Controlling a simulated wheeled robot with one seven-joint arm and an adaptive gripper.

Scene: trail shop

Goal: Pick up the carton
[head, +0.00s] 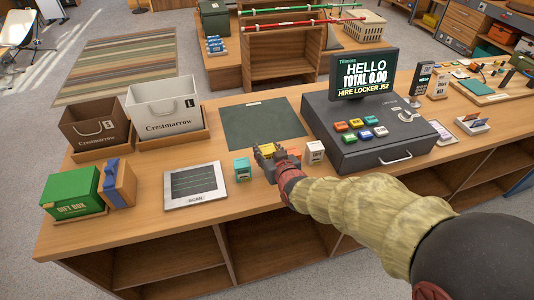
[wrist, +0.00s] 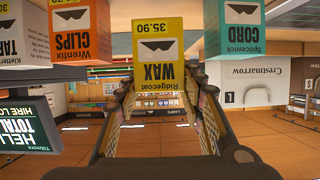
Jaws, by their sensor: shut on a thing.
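A yellow carton marked WAX (wrist: 158,55) is between the fingers of my gripper (wrist: 163,92), which is shut on it. The wrist view shows it upside down, with its printed front facing the camera. In the head view my gripper (head: 268,153) is over the counter's front part, and only a bit of the yellow carton (head: 267,147) shows past the fingers. I cannot tell whether the carton touches the counter. An orange CLIPS carton (wrist: 80,32) and a teal CORD carton (wrist: 234,28) are on either side of it, apart from it.
The teal carton (head: 242,169) and a white carton (head: 314,152) stand near my gripper on the counter (head: 215,208). A scan plate (head: 194,186) lies left, a green mat (head: 262,124) behind, and the till (head: 365,125) right. Two paper bags and a green gift box (head: 70,194) are further left.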

